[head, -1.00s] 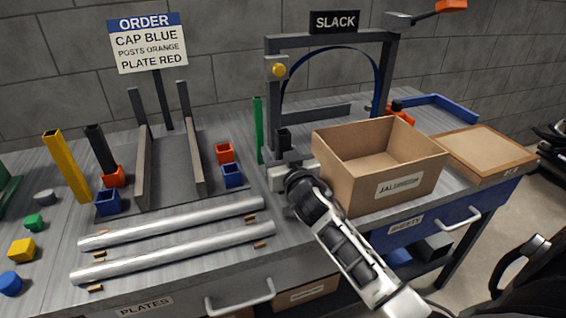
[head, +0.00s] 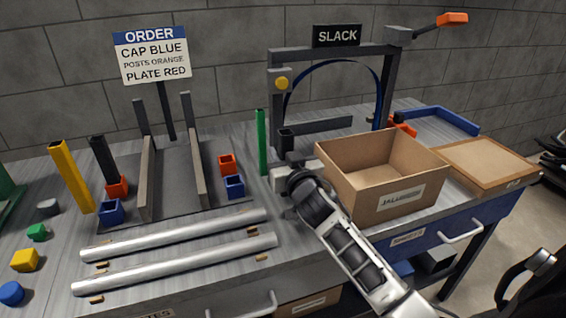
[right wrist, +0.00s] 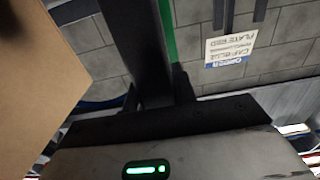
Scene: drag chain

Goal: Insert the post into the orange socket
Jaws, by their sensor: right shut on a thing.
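My right gripper (head: 284,168) is shut on a dark square post (head: 285,143), held upright in front of the SLACK frame. In the right wrist view the dark post (right wrist: 134,45) runs out from between the fingers (right wrist: 157,95). Its lower end is hidden in the head view. One orange socket (head: 227,164) stands empty-looking to the left of my right gripper, behind a blue socket (head: 234,187). Another orange socket (head: 117,188) is at the far left, with a black post (head: 103,160) standing at it. The post in my gripper is apart from both. My left gripper is out of view.
A green post (head: 262,143) stands between the near orange socket and my gripper. An open cardboard box (head: 370,200) is close on the right. Upright rails (head: 198,160) stand left of the socket, and silver tubes (head: 180,254) lie in front.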

